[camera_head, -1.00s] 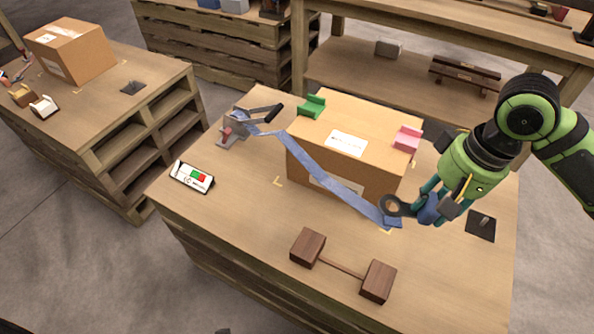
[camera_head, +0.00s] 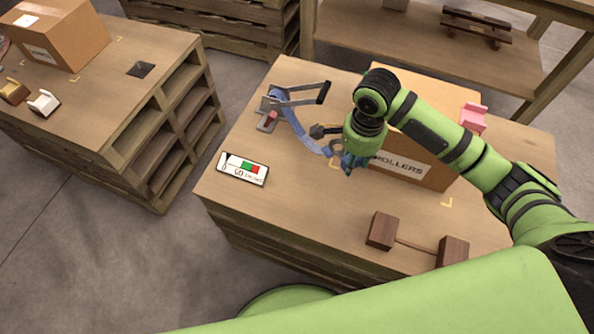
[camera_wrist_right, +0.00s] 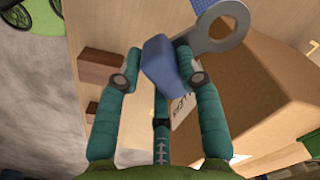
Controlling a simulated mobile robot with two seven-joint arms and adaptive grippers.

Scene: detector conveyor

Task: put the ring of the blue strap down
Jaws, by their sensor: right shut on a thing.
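The blue strap (camera_head: 297,130) runs from a grey tensioner with a long black-tipped lever (camera_head: 300,91) to my right gripper (camera_head: 349,164). The strap's grey ring (camera_wrist_right: 240,32) shows large in the right wrist view, just beyond my fingers. A blue block (camera_wrist_right: 160,68) beside the ring sits between the fingers of my right gripper (camera_wrist_right: 157,72), which is shut on it. In the head view the gripper is in front of the cardboard box's left end, and the arm hides part of the box. I cannot tell whether the ring touches the table. My left gripper is not in view.
A card with green and red fields (camera_head: 243,168) lies at the table's left. A dark wooden dumbbell-shaped piece (camera_head: 383,231) lies at the front. Bare tabletop (camera_head: 310,195) lies between them.

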